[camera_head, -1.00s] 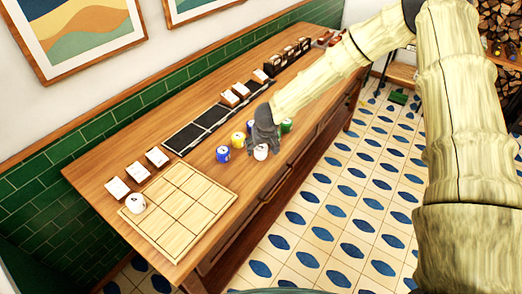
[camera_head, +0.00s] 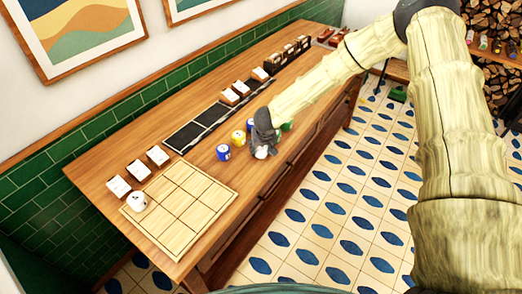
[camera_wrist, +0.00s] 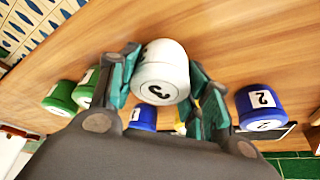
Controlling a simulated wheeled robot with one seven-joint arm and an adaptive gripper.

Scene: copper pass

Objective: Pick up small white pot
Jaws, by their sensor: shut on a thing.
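The small white pot (camera_wrist: 162,78), with a dark number on its label, sits between the two fingers of my gripper (camera_wrist: 160,85) in the wrist view. My gripper is shut on it, one finger on each side. Another white pot (camera_head: 137,201) stands on the pale gridded board at the left.
Blue pots (camera_head: 223,152) (camera_wrist: 262,108), a yellow pot (camera_head: 238,138) and green pots (camera_wrist: 60,98) stand close around my gripper. Dark panels (camera_head: 185,137) lie behind the pots.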

